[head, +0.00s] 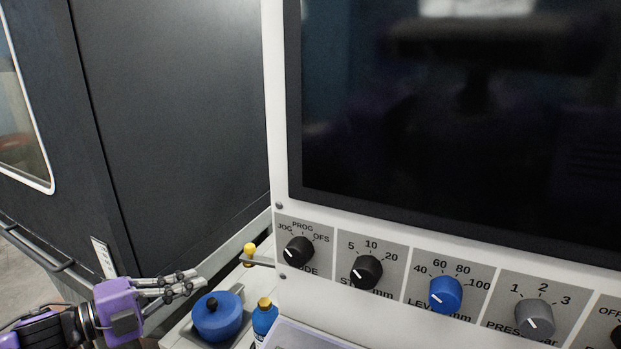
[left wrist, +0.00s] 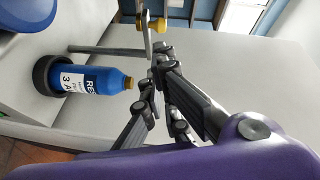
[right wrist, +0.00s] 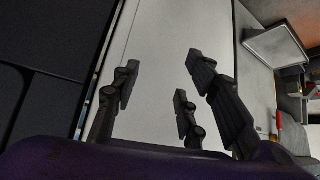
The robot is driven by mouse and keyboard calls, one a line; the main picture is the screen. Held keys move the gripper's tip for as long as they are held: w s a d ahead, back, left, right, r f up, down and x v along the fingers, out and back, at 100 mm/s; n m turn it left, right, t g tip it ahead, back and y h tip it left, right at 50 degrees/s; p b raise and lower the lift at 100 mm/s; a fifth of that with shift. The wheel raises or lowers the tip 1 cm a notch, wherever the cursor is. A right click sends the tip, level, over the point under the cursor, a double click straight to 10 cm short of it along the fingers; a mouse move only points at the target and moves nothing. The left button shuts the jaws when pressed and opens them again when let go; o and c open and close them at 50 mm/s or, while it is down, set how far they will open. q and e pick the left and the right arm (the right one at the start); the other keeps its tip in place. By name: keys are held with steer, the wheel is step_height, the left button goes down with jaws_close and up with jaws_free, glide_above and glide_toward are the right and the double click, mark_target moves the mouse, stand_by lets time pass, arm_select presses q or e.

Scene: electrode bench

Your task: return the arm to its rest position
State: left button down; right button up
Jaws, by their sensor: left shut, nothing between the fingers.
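My left gripper (head: 198,281) comes in from the lower left in the head view, with its fingers pointing right, beside and a little above a blue lidded pot (head: 217,316). In the left wrist view the left gripper (left wrist: 160,62) has its fingertips together with nothing between them. My right gripper (right wrist: 155,92) shows only in the right wrist view. Its fingers stand apart, with nothing between them, over a pale surface.
A blue bottle (head: 264,318) stands right of the pot; in the left wrist view it sits in a dark round holder. A yellow-knobbed lever (head: 250,252) sticks out near the control panel's dials (head: 445,294). A large dark screen (head: 450,110) stands above. A dark cabinet (head: 170,120) is behind.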

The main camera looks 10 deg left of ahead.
arm_select(q)
steer(key=s+a+f+n+y+p, duration=0.1)
steer(key=s+f+n+y, duration=0.5)
steer(key=f, duration=0.5)
steer(key=s+f+n+y+p, duration=0.1)
steer(key=s+f+n+y, duration=0.1)
steer(key=s+f+n, duration=0.65)
steer(key=s+d+f+n+g+y+p, duration=0.1)
steer(key=s+d+f+n, duration=0.3)
steer(key=s+f, duration=0.3)
steer(key=s+d+f+n+g+y+p, duration=0.1)
steer(key=s+d+f+n, duration=0.3)
steer(key=s, duration=0.8)
step_height(320, 180, down, 3)
steer(key=shift+d+f+n+g+y, duration=0.1)
steer(key=shift+d+n+g+y, duration=0.25)
steer(key=shift+d+g+y, duration=0.55)
arm_select(e)
steer(key=r, duration=0.2)
steer(key=a+r, duration=0.1)
steer(key=shift+w+r, duration=0.35)
arm_select(q)
steer(key=shift+d, duration=0.1)
arm_select(e)
steer(key=shift+w+a+r, duration=0.15)
steer(key=shift+w+r, duration=0.05)
steer(key=shift+w, duration=0.35)
